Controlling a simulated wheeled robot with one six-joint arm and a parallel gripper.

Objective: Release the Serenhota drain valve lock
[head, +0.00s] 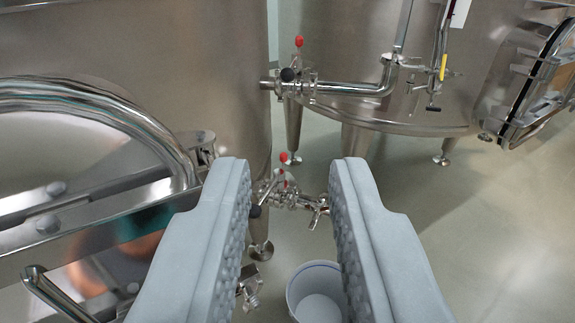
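My gripper (292,168) is open and empty, with its two grey padded fingers apart on either side of the picture's middle. Between the fingers, farther off, a steel drain valve (290,197) sits low beside the left vat. It has a red tip (283,157) standing up and a black-ended handle (255,211), partly hidden by the left finger. A second valve (303,82) with a red tip (299,42) and a black knob (287,75) sits higher, on a horizontal pipe. No name label is readable, so I cannot tell which is Serenhota.
The left vat (150,45) with its round hatch (165,135) fills the left side. Another vat (340,40) on legs stands behind. A white bucket (296,293) is on the floor below the lower valve. Floor (480,230) at right is clear.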

